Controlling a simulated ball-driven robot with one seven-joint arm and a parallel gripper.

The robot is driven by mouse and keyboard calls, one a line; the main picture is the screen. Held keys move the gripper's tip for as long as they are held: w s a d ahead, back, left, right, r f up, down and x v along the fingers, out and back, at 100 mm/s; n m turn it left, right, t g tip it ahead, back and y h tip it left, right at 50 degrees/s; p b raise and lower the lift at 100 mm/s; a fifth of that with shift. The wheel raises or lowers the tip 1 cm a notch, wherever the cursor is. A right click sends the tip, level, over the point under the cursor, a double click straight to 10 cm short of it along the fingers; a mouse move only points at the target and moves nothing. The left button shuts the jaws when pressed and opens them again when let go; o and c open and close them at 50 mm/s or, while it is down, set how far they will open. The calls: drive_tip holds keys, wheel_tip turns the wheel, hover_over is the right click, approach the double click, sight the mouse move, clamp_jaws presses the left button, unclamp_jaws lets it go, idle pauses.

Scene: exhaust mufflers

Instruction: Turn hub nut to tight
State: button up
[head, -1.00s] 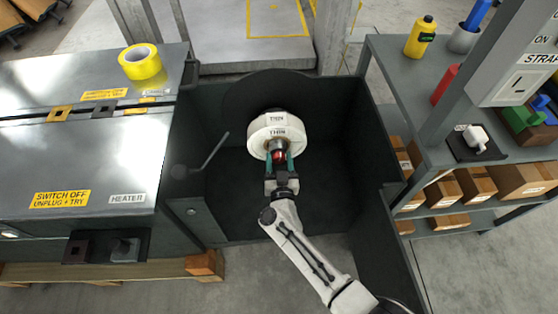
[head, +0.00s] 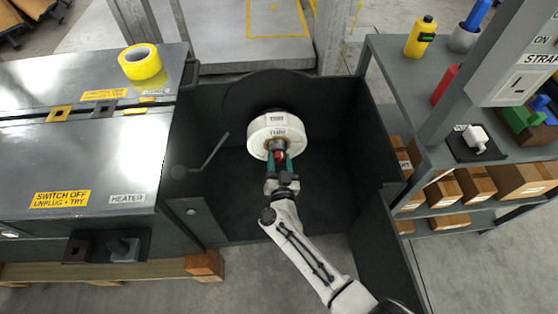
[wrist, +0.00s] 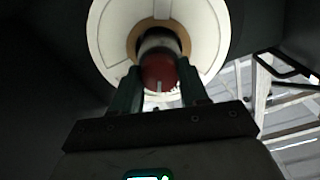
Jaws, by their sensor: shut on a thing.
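The hub nut (wrist: 160,72) is a red-fronted round piece with a pale mark, at the centre of the white roll (wrist: 103,35). In the head view the nut (head: 279,155) shows small between my fingers, and the white roll (head: 262,142) labelled THIN sits at the back of the dark bay. My gripper (head: 279,163) reaches in from the front with its green fingers on either side of the nut. In the wrist view my gripper (wrist: 160,88) is shut on it. The far side of the nut is hidden.
Dark bay walls (head: 370,135) stand close around my arm. A lever (head: 214,150) sticks up at the left. A steel bench (head: 75,160) with yellow tape (head: 140,62) is left; a shelf (head: 405,85) with bottles and boxes is right.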

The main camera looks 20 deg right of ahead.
drive_tip(key=m, duration=0.6)
drive_tip(key=shift+d+b, duration=0.1)
drive_tip(key=shift+b, duration=0.2)
drive_tip(key=m+b, duration=0.1)
drive_tip(key=m, duration=0.5)
drive_tip(key=shift+d, duration=0.1)
drive_tip(key=shift+m, duration=0.4)
drive_tip(key=o, duration=1.1)
drive_tip(key=shift+c, duration=0.2)
drive_tip(key=p+v, duration=0.3)
drive_tip(key=v, duration=0.7)
drive_tip(key=shift+s+p, duration=0.35)
drive_tip(key=shift+s, duration=0.05)
